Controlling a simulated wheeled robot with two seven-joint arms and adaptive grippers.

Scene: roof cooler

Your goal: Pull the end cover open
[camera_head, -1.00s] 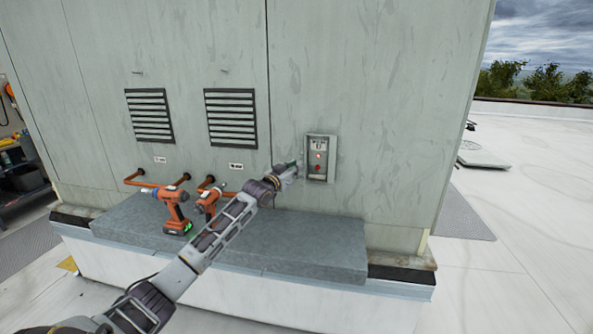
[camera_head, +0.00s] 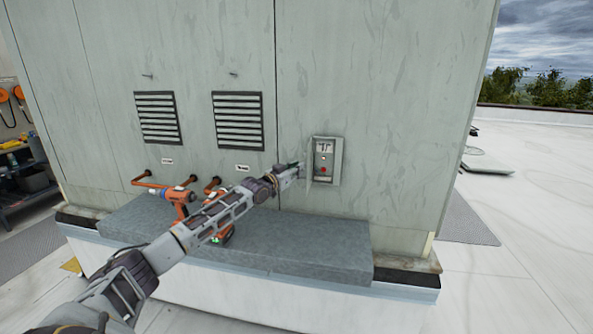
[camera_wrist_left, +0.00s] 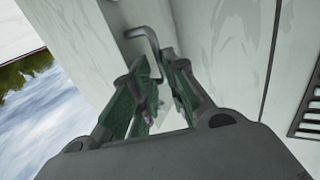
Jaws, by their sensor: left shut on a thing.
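My left gripper (camera_head: 299,171) is at the left edge of a small grey control box (camera_head: 337,162) on the cabinet wall. A narrow pale strip (camera_head: 309,158) stands along the box's left side and looks like a cover seen nearly edge-on. In the left wrist view, the green-padded fingers of my left gripper (camera_wrist_left: 160,78) are shut on a grey bent handle (camera_wrist_left: 138,33). The handle stands before pale panels; the fingers partly hide where it attaches. The right gripper is not in view.
Vents (camera_head: 237,121) and copper pipes (camera_head: 150,182) are left of the box. The roof at right is mostly open.

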